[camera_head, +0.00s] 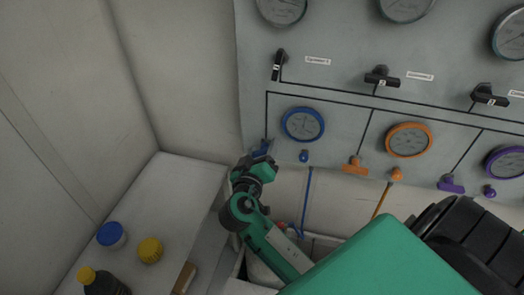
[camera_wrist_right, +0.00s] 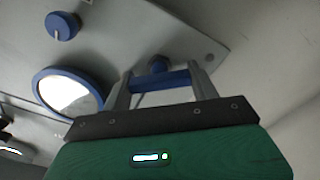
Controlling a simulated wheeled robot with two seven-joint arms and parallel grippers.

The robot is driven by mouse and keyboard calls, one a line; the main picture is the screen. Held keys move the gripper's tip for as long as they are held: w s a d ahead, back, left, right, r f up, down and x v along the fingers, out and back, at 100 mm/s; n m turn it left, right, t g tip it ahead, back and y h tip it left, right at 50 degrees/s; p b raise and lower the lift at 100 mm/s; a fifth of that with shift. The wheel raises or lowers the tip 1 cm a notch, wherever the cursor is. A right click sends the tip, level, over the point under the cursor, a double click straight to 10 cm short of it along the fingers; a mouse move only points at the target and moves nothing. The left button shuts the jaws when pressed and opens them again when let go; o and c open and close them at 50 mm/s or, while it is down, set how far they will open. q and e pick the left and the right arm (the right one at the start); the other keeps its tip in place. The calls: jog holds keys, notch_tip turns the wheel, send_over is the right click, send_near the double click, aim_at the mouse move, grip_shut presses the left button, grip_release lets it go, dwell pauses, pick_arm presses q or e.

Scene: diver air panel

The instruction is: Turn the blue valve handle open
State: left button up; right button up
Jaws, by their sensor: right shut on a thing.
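The blue valve handle (camera_head: 262,150) is at the lower left of the grey panel, at the end of a black line and left of the blue-rimmed gauge (camera_head: 302,124). My right gripper (camera_head: 258,155) is at the handle and partly covers it. In the right wrist view the blue handle (camera_wrist_right: 160,80) lies as a bar between the two fingers of my right gripper (camera_wrist_right: 155,86), which is shut on it. The handle's hub shows just beyond the bar. My left gripper is not in view.
A small blue knob (camera_head: 304,156) sits below the blue gauge. Orange (camera_head: 355,165) and purple (camera_head: 451,184) valve handles are farther right, with black handles (camera_head: 279,65) above. A white counter (camera_head: 185,185) at left holds a dark bottle (camera_head: 100,284) and two caps.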

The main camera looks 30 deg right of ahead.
jog(key=n+p, duration=0.1)
jog(key=n, duration=0.3)
jog(key=shift+n+p, duration=0.3)
jog(key=shift+p, duration=0.05)
jog(key=shift+n+p, duration=0.9)
jog(key=shift+n, duration=1)
jog(key=o, duration=1)
jog(key=shift+f, duration=0.1)
